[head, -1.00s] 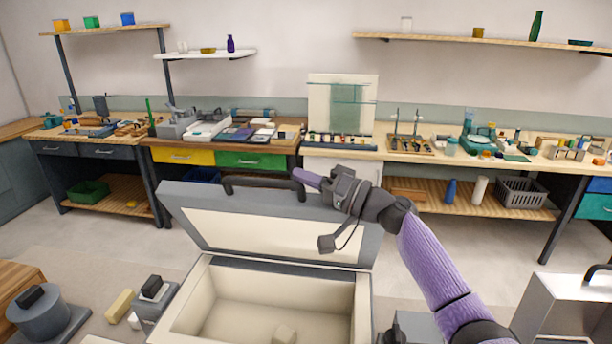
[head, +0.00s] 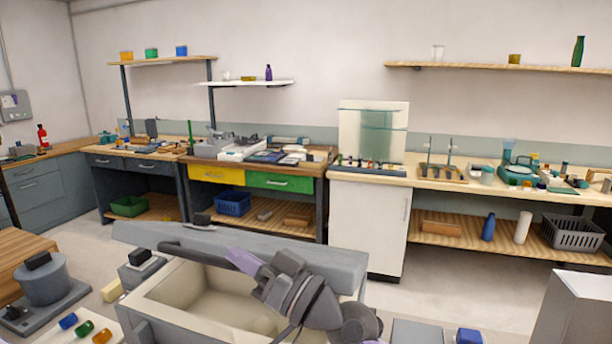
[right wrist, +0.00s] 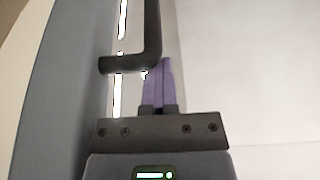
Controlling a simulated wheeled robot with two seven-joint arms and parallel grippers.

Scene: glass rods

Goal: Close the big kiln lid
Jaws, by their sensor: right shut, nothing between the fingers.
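The big kiln (head: 160,309) stands low in the head view, and part of its pale hollow inside shows. Its grey lid (head: 300,249) tilts over the opening and is partly open, with a clear gap between lid and body. A dark handle (head: 178,249) shows at the lid's near edge; in the right wrist view the black handle (right wrist: 152,30) is beside the fingertips. My right gripper (head: 240,260) is shut and empty, its purple fingers (right wrist: 164,64) close to the handle but not around it. Whether they touch it I cannot tell. My left gripper is out of view.
A grey round device (head: 48,283) stands left of the kiln, with small coloured pieces (head: 84,327) in front.

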